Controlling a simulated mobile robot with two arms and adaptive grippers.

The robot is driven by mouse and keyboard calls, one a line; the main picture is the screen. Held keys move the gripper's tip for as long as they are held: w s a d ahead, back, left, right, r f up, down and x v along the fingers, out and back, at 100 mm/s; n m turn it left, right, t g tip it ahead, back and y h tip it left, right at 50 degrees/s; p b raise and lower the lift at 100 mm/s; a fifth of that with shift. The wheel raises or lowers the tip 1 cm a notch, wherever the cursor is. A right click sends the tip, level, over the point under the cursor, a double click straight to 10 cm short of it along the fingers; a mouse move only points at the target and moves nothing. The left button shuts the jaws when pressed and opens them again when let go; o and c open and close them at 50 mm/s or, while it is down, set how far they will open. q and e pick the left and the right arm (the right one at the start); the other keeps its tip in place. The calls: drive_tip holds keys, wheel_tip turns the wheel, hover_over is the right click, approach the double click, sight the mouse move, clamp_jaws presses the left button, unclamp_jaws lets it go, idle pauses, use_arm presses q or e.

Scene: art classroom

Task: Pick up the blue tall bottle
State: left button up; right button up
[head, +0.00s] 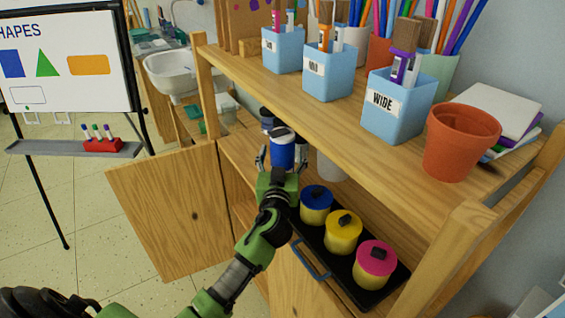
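A tall blue bottle (283,153) with a dark cap stands upright on the lower shelf level, under the front left of the upper shelf. My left gripper (283,158) is at this bottle, with one finger on each side of it. The fingers look spread, with a small gap to the bottle on each side; contact is not clear. The palm is on the near side of the bottle and hides its base. Another dark blue container (267,117) shows just behind it, partly hidden. My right gripper is not in view.
A black tray (368,296) on the lower level holds blue (316,205), yellow (341,234) and pink (376,262) lidded jars. A white cylinder (331,170) stands under the upper shelf (330,112). An open cabinet door (165,215) is at the left.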

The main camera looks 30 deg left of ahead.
use_arm(q)
drive_tip(key=c, duration=1.6)
drive_tip(key=shift+r, duration=0.1)
drive_tip(key=shift+c, duration=0.9)
drive_tip(key=shift+r, duration=0.1)
drive_tip(key=shift+c, duration=0.2)
